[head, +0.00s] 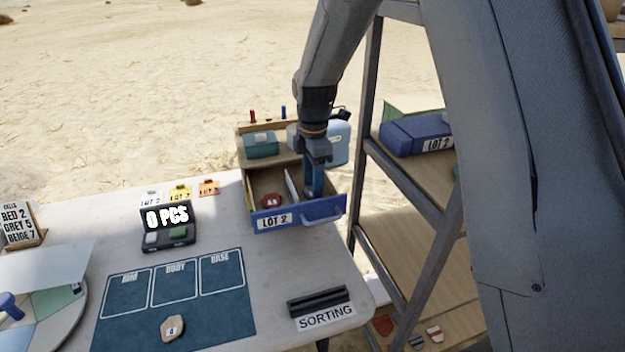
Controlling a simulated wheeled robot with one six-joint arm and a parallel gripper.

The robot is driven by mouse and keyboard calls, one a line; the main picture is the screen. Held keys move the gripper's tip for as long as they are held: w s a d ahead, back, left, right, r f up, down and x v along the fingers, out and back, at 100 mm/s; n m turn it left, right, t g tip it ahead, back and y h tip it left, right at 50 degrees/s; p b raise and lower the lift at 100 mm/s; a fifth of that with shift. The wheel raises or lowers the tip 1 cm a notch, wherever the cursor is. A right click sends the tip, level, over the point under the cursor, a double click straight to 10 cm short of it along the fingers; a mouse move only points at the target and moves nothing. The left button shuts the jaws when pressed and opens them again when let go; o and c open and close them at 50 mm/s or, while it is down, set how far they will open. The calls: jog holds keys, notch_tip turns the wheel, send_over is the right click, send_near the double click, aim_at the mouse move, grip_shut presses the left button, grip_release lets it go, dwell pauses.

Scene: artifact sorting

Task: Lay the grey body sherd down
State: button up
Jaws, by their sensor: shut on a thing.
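My gripper (314,192) points straight down into the right compartment of the open blue drawer (298,216) marked LOT 2. Its blue fingers are shut, and the piece between them is mostly hidden by the fingers and the drawer's front. I cannot make out the grey body sherd clearly there. A red sherd (271,201) with a number on it lies in the left compartment, to the left of the pale divider (292,187) and apart from my gripper.
A blue mat (127,297) has RIM, BODY and BASE boxes, all empty. A beige sherd (173,328) marked 4 lies at its front. A SORTING sign (326,316) stands right. A shelf rack (395,178) rises close beside the drawer.

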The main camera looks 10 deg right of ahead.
dwell(0.4)
jog(key=o, duration=1.1)
notch_tip(320, 180, up, 7)
jog(key=shift+f+b, duration=0.2)
jog(key=shift+b, duration=0.55)
jog(key=s+d+f+m, duration=0.2)
jog(key=s+d+m, duration=0.4)
jog(key=s+m, duration=0.4)
jog(key=s+d+f+m, duration=0.3)
jog(key=s+d+m, duration=0.3)
jog(key=s+m, duration=0.4)
jog(key=s, duration=0.3)
jog(key=shift+m+t, duration=0.4)
